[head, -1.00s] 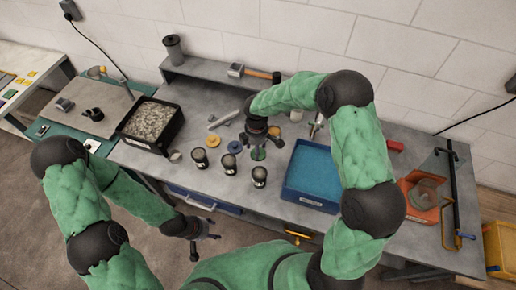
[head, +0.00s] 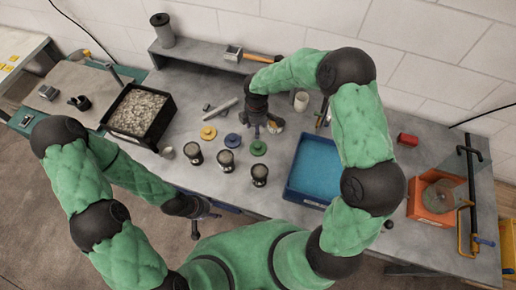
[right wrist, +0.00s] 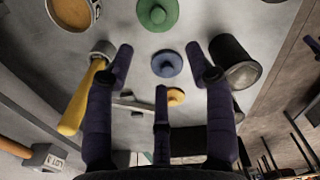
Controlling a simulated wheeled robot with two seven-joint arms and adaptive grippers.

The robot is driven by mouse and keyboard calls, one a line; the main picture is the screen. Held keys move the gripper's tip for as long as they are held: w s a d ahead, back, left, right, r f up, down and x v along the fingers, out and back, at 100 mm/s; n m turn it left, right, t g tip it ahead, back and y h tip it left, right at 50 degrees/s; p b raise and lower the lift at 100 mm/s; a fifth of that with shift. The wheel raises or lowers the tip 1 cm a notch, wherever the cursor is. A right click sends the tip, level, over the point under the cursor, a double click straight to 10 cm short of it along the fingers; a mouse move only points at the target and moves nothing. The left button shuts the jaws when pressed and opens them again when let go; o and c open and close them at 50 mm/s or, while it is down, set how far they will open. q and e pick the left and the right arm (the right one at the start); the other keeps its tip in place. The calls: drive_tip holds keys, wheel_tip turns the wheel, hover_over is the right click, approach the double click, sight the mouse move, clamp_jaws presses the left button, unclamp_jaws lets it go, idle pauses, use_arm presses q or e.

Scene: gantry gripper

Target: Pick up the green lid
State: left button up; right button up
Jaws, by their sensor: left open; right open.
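The green lid (head: 259,148) lies flat on the grey bench, a round disc with a knob. It shows at the top of the right wrist view (right wrist: 157,14). The blue lid (head: 232,140) and yellow lid (head: 208,133) lie left of it in the head view. My right gripper (head: 262,128) is open and empty, just behind the green lid. In the right wrist view its spread fingers (right wrist: 160,68) surround the blue lid in the picture, with the green lid beyond them. My left gripper (head: 203,214) is open and empty in front of the bench.
Dark jars (head: 226,161) stand in front of the lids. A blue tray (head: 290,190) is to the right, a black gravel bin (head: 172,120) to the left. A hammer (right wrist: 82,98) and a cup (head: 301,101) lie close to my right gripper.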

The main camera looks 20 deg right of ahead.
wheel_tip(320, 180, down, 3)
drive_tip(key=b, duration=0.2)
hover_over(258, 146)
drive_tip(key=f, duration=0.6)
drive_tip(key=shift+w+a+f+b, duration=0.15)
drive_tip(key=shift+a+b, duration=0.05)
drive_tip(key=shift+b, duration=0.2)
drive_tip(key=shift+d+f, duration=0.1)
drive_tip(key=shift+f, duration=0.5)
drive_tip(key=shift+d+f, duration=0.1)
drive_tip(key=shift+f, duration=1.85)
drive_tip(key=c, duration=0.9)
